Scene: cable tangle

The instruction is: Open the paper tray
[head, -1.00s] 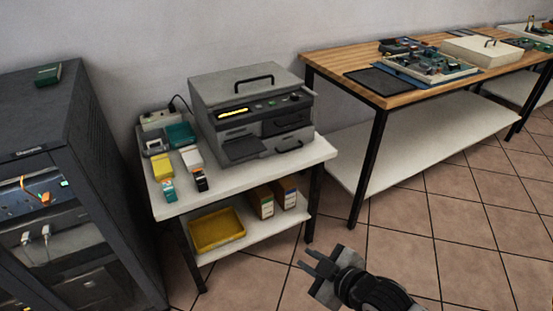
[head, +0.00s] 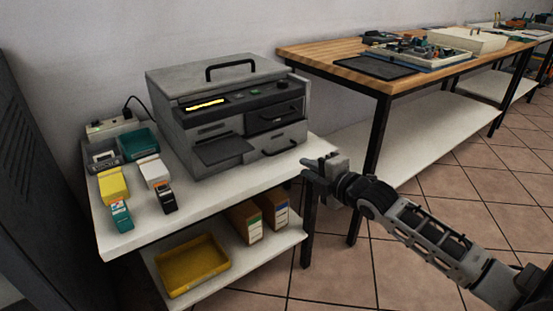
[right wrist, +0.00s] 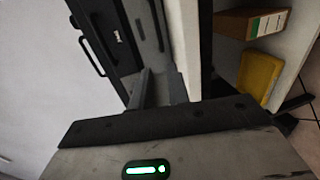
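The grey printer (head: 225,115) stands on the white side table. Its front has two drawers on the right, an upper one (head: 275,117) and a lower one (head: 277,142), each with a dark handle; both look shut. I cannot tell which is the paper tray. A dark flat shelf (head: 222,151) juts out on the left of the front. My right gripper (head: 308,168) is open and empty, just right of the lower drawer and apart from it, by the table's right edge. In the right wrist view the printer front (right wrist: 115,35) appears sideways beyond the fingers (right wrist: 157,90). My left gripper is out of view.
The white table (head: 225,193) also holds a yellow box (head: 113,184), a teal bin (head: 138,143) and small items at left. A yellow tray (head: 192,265) and binders (head: 245,223) sit on its lower shelf. A wooden workbench (head: 345,70) stands at right.

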